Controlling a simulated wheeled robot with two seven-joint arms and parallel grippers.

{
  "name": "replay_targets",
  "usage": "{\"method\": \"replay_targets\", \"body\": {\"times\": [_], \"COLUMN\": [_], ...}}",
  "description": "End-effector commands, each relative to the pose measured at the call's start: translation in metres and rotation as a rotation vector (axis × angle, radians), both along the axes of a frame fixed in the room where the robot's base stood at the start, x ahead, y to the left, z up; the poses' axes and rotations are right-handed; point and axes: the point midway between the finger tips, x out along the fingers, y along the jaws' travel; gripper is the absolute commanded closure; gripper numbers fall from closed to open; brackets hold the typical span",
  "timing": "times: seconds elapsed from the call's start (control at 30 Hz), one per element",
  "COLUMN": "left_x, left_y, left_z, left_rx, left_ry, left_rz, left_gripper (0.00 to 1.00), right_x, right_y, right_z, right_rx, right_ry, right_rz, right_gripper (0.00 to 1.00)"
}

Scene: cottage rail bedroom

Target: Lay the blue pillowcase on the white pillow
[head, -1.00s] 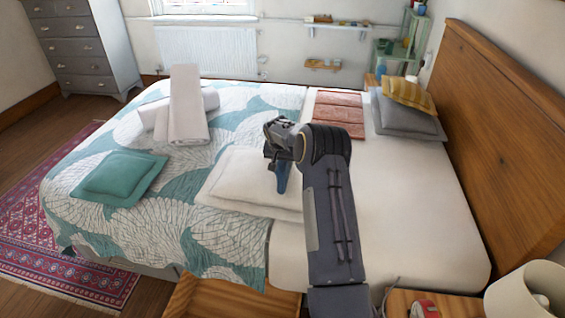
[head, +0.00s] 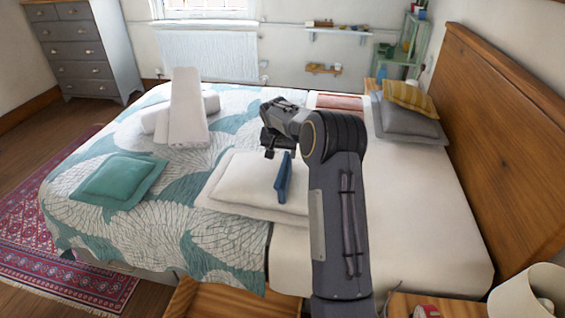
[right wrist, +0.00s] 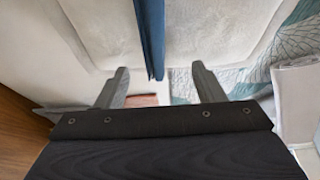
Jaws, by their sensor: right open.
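The blue pillowcase (head: 284,178) is a narrow folded piece standing on edge, slightly tilted, over the white pillow (head: 234,180). Its lower edge appears to meet the pillow top. My right gripper (head: 269,153) is open, just above and left of the pillowcase in the head view. In the right wrist view the pillowcase (right wrist: 151,38) shows as a thin blue strip beyond and between the spread fingertips (right wrist: 160,68), touching neither. My right forearm hides the pillow's right end. My left gripper is not in view.
A teal cushion (head: 119,178) and rolled white towels (head: 187,115) lie on the patterned cover. Grey and yellow cushions (head: 409,122) sit by the wooden headboard (head: 505,140). Bare white sheet (head: 415,220) is free to the right of my arm.

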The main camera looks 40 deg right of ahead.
Motion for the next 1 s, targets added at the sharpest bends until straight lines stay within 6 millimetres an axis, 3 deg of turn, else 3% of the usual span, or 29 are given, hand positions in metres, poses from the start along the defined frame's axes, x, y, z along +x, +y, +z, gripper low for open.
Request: {"method": "replay_targets", "body": {"times": [0.2, 0.43, 0.57, 0.67, 0.8, 1.0], "left_x": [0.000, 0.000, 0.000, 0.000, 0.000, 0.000], "left_y": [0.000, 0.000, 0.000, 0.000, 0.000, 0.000], "left_z": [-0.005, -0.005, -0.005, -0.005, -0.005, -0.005], "left_rx": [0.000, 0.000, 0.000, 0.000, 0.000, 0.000], "left_ry": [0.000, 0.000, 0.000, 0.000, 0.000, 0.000], "left_rz": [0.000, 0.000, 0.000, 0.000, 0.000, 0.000], "left_gripper": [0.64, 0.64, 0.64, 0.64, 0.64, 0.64], "right_x": [-0.007, -0.011, -0.027, -0.058, -0.120, -0.222], "right_y": [0.009, 0.013, 0.031, 0.063, 0.125, 0.214], "right_z": [0.028, 0.037, 0.058, 0.086, 0.120, 0.133], "right_rx": [0.001, 0.004, 0.036, 0.086, 0.166, 0.254], "right_ry": [-0.001, 0.000, -0.017, -0.042, -0.088, -0.159], "right_rz": [0.000, 0.003, 0.047, 0.126, 0.279, 0.509], "right_gripper": [0.38, 0.38, 0.38, 0.38, 0.38, 0.38]}}
